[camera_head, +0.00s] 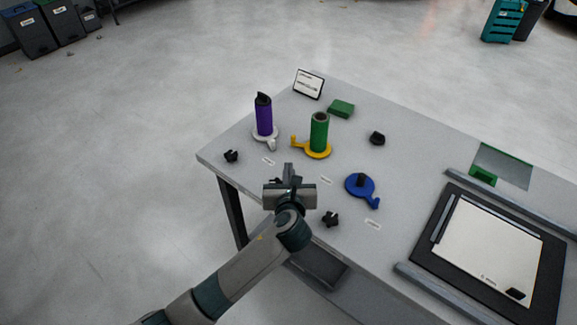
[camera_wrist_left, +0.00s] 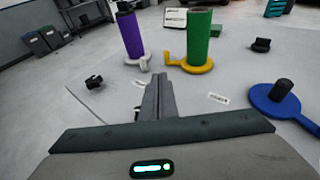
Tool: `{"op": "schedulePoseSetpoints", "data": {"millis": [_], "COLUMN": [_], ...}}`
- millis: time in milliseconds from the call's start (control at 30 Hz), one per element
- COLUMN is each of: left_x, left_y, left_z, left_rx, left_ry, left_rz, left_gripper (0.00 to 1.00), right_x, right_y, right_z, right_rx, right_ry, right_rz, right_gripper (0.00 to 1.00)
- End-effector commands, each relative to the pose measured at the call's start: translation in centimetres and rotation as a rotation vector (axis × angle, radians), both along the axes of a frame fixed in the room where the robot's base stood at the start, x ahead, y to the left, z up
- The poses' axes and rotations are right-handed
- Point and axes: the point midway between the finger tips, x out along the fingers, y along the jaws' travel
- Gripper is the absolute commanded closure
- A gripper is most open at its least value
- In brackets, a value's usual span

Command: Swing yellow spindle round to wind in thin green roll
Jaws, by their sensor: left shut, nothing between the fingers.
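The yellow spindle (camera_head: 318,152) lies on the table with its arm and raised end pointing left. The green roll (camera_head: 319,131) stands upright on it. In the left wrist view the yellow spindle (camera_wrist_left: 196,66) and the green roll (camera_wrist_left: 198,36) show just beyond my fingers. My left gripper (camera_head: 288,170) is shut and empty, in front of the yellow spindle and apart from it. Its fingers (camera_wrist_left: 158,95) point toward the spindle's left arm in the wrist view. My right gripper is not in view.
A purple roll (camera_head: 263,115) stands on a white spindle (camera_head: 266,137) to the left. A blue spindle (camera_head: 361,187) without a roll is to the right. Black knobs (camera_head: 231,156) lie about the table. A green block (camera_head: 341,108) and a sign (camera_head: 309,84) are behind.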

Motion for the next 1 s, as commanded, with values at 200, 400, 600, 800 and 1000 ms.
{"op": "schedulePoseSetpoints", "data": {"millis": [200, 400, 600, 800, 1000], "left_x": [1.7, 4.1, 5.8, 6.3, 6.3], "left_y": [-0.2, 0.3, 2.6, 4.2, 4.3], "left_z": [-0.1, -0.6, -1.6, -1.9, -1.9], "left_rx": [0.004, 0.01, 0.011, 0.004, 0.0], "left_ry": [-0.034, -0.057, -0.031, -0.002, 0.002], "left_rz": [-0.09, -0.253, -0.377, -0.422, -0.427], "left_gripper": [1.0, 1.0, 1.0, 1.0, 1.0], "right_x": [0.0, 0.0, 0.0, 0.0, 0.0], "right_y": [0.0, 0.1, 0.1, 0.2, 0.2], "right_z": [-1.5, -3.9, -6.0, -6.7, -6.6], "right_rx": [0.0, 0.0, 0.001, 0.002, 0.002], "right_ry": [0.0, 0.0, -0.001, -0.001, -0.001], "right_rz": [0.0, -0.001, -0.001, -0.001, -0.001], "right_gripper": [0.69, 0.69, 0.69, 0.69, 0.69]}}
